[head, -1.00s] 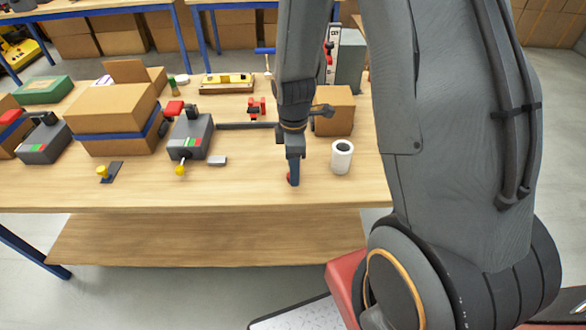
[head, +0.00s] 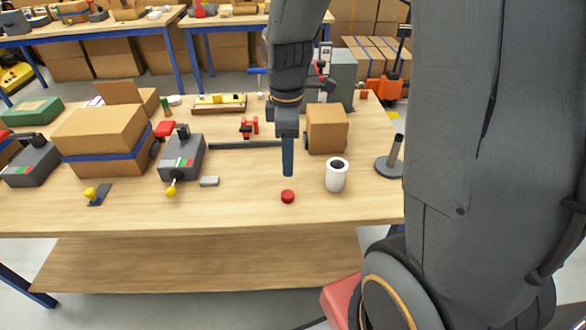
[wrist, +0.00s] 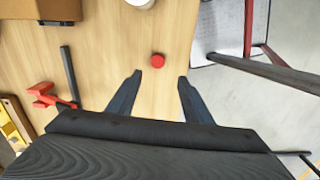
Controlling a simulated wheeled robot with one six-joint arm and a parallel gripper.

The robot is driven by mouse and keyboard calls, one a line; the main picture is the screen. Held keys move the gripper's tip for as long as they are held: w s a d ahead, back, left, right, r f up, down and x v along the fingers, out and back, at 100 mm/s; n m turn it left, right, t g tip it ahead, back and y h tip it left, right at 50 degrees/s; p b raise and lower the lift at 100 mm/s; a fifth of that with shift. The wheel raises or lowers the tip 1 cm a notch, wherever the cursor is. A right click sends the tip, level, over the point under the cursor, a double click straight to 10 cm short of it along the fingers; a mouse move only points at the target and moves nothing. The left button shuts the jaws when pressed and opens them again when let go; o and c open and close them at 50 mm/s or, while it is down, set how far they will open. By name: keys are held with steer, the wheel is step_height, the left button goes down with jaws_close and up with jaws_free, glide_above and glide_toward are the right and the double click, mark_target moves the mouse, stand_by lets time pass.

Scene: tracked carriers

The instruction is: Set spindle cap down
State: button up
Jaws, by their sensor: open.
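The spindle cap (head: 288,196) is a small red disc lying on the wooden table (head: 240,205) near its front edge. It also shows in the wrist view (wrist: 157,60), beyond and between my fingertips, apart from both. My gripper (head: 288,172) is above the table just behind the cap in the head view. In the wrist view my gripper (wrist: 160,78) has its two blue fingers spread wide with nothing between them. A grey spindle post on a round base (head: 392,160) stands at the table's right side.
A white roll (head: 336,175) stands right of the cap, with a cardboard box (head: 327,130) behind it. The table front around the cap is clear.

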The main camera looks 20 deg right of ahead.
steer(key=s+m, duration=0.9)
steer(key=m, duration=0.4)
steer(key=shift+a+r+m+t, duration=0.2)
steer(key=shift+m+t, duration=0.2)
stand_by(0.5)
